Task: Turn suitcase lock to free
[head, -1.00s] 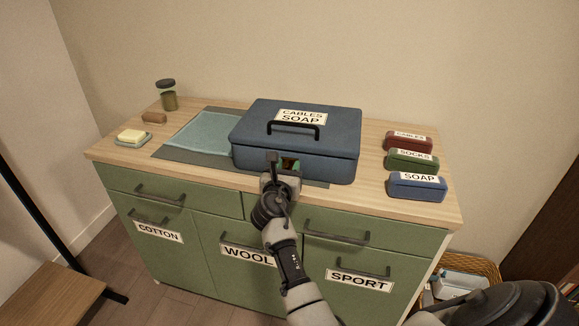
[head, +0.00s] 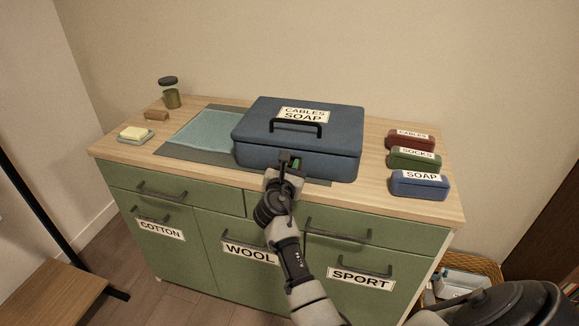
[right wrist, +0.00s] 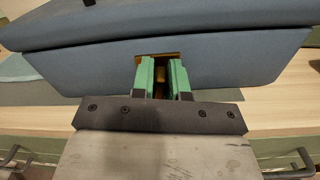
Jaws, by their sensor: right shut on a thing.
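The blue suitcase (head: 300,143) lies shut on the cabinet top, with a black handle and a label reading CABLES SOAP on its lid. In the right wrist view, a brass lock plate (right wrist: 158,56) is on its front face, with a small brass knob (right wrist: 160,84) in front of it. My right gripper (head: 290,163) is at the suitcase's front; its green-padded fingers (right wrist: 161,80) are shut on the knob, one on each side. The fingers hide much of the lock, and I cannot read its setting. My left gripper is not in view.
The suitcase stands partly on a grey mat (head: 180,152) with a teal cloth (head: 203,133). Red, green and blue cases (head: 419,186) are at right. Soap (head: 135,133), a brown block (head: 156,115) and a jar (head: 169,93) are at left. Drawer handles (head: 338,235) stick out below.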

